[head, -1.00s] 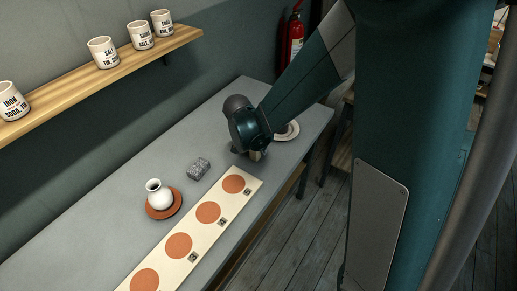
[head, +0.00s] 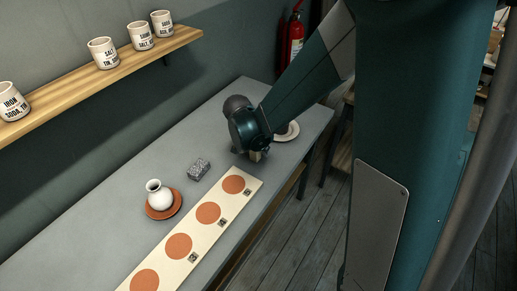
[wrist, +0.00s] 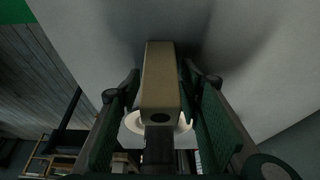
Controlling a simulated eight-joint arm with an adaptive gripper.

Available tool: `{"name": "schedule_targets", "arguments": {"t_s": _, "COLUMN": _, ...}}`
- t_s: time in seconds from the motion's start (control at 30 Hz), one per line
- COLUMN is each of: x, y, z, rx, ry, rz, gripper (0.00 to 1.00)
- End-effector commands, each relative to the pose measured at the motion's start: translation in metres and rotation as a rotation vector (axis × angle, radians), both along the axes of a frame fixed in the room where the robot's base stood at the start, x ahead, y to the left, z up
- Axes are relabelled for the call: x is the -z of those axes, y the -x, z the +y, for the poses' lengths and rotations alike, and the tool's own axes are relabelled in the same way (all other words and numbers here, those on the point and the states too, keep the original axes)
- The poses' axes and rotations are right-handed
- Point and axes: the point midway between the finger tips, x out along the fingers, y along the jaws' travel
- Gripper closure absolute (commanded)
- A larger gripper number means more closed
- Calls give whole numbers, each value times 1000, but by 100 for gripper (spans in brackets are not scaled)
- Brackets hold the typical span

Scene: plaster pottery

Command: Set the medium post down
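A beige, square-sided post (wrist: 160,75) with a dark round hole in its near end is between the two fingers of my gripper (wrist: 160,72) in the wrist view. Narrow gaps show between the post and the green finger pads, so the gripper looks slightly open around it. My gripper hides most of the post there. I cannot tell clearly whether its base touches the table.
A cream board (head: 222,199) with several terracotta discs and labels lies along the front edge. A grey speckled block (head: 199,168) and a white vase (head: 158,196) on a terracotta saucer (head: 176,207) stand behind it. A pale saucer (head: 291,133) lies right of my gripper.

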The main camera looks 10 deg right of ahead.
Motion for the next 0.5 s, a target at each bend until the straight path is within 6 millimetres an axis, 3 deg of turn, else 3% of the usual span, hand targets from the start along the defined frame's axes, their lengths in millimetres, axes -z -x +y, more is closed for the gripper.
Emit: {"name": "schedule_targets", "arguments": {"t_s": 0.5, "x": -50, "y": 15, "z": 14, "rx": -1, "ry": 0, "rz": 0, "gripper": 64}}
